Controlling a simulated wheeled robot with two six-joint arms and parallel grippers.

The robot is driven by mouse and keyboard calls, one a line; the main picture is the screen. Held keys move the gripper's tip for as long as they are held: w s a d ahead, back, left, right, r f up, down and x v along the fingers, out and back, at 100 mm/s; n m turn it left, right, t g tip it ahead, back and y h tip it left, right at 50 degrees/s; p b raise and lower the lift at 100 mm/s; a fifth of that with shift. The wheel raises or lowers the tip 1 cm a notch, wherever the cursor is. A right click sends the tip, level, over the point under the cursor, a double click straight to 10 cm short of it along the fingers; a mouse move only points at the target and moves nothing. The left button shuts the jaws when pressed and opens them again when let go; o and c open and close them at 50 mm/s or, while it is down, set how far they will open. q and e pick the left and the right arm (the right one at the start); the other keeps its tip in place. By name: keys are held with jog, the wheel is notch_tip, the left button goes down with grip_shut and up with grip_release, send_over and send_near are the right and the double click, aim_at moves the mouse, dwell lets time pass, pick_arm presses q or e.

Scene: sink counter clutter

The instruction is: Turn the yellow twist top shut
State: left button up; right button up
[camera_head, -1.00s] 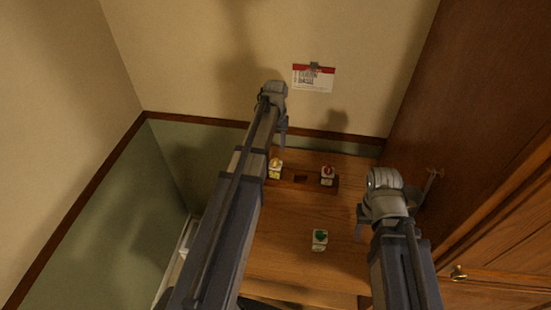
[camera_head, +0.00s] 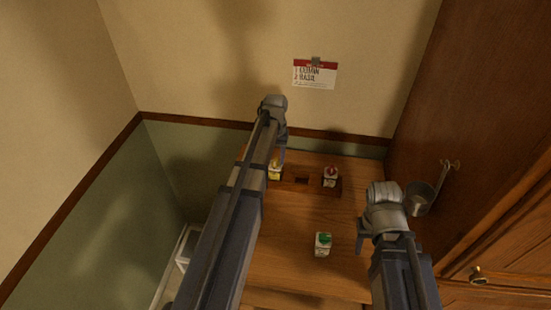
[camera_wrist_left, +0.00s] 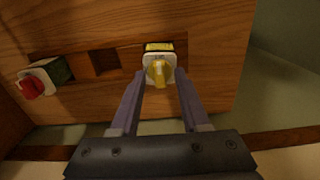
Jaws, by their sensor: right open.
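The yellow twist top (camera_head: 274,174) sits on a small white container at the left end of a dark slotted rack (camera_head: 316,184). In the left wrist view the yellow twist top (camera_wrist_left: 160,72) shows a raised grip bar. My left gripper (camera_head: 279,158) is open and points down at it. Its two fingers lie either side of the top, with a visible gap. In the head view my left arm partly hides the container. My right gripper (camera_head: 366,238) is open and empty, above the right side of the wooden counter.
A red-topped container (camera_head: 330,176) stands at the rack's right end, with an empty slot (camera_head: 302,180) between. A green-topped container (camera_head: 323,244) stands on the counter nearer me. A metal cup (camera_head: 421,198) hangs on the cabinet at right. A card is clipped to the wall.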

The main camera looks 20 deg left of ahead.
aim_at(275, 161)
pick_arm(q)
grip_shut()
jog(key=shift+m, duration=0.5)
jog(key=shift+o, duration=0.5)
grip_release()
jog(key=shift+r, duration=0.1)
notch_tip(275, 161, up, 8)
jog(key=p, duration=0.8)
jog(key=shift+f, duration=0.2)
